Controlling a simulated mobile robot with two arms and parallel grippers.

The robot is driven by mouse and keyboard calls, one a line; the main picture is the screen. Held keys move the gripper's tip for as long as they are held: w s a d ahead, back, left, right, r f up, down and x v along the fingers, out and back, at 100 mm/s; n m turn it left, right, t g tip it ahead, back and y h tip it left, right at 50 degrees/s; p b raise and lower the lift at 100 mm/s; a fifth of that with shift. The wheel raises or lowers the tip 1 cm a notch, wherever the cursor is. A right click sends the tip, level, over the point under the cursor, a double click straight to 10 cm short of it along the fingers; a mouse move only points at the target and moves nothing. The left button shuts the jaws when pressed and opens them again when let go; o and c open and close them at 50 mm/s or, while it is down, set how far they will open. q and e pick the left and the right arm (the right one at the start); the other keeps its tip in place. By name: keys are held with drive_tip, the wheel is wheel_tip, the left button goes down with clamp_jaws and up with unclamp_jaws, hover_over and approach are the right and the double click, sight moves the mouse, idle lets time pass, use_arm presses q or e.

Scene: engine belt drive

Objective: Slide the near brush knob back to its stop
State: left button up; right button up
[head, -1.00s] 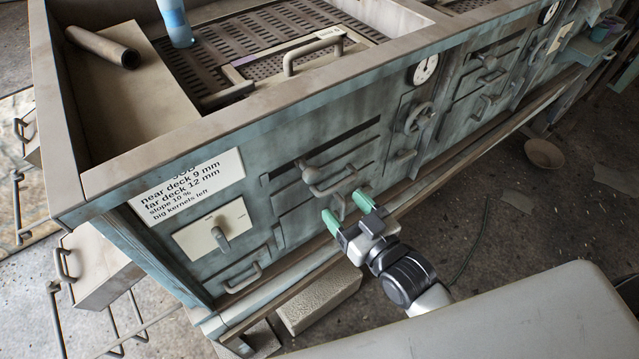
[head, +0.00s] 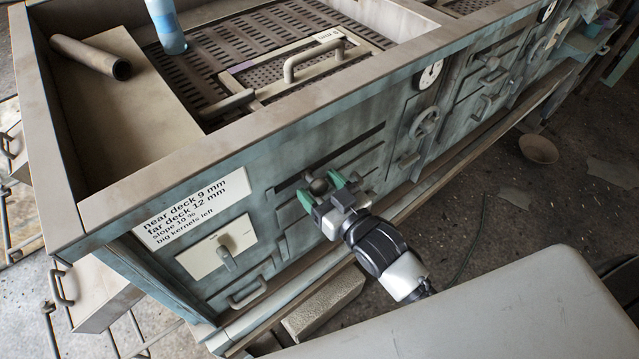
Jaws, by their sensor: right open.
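The near brush knob (head: 319,186) is a dark round ball on the teal side panel, towards the left part of a dark horizontal slot (head: 357,144). My right gripper (head: 321,191) has green fingertips, one on each side of the knob. The gripper is open, with the knob between the fingers; I cannot tell whether either finger touches it. The gripper hides the knob's stem and part of the handle below. My left gripper is not in view.
A handwheel (head: 424,123) and a round gauge (head: 430,75) sit right of the slot. A white lever plate (head: 217,250) and a text sign (head: 193,208) are to the left. A block (head: 323,303) lies on the floor below. A blue bottle (head: 166,26) stands on top.

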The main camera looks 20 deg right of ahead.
drive_tip(key=shift+w+a, duration=0.1)
drive_tip(key=shift+w, duration=0.1)
clamp_jaws()
drive_tip(key=a, duration=0.1)
drive_tip(key=s+a, duration=0.1)
drive_tip(key=a, duration=0.1)
drive_tip(key=a+p, duration=0.1)
drive_tip(key=shift+s+a, duration=0.15)
drive_tip(key=shift+s, duration=0.15)
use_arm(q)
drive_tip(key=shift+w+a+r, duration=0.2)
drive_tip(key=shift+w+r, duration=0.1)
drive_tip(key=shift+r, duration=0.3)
use_arm(e)
drive_tip(key=shift+c, duration=1.5)
unclamp_jaws()
drive_tip(key=o, duration=0.3)
drive_tip(key=shift+a, duration=0.1)
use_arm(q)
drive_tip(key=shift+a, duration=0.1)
use_arm(e)
drive_tip(key=shift+s, duration=0.1)
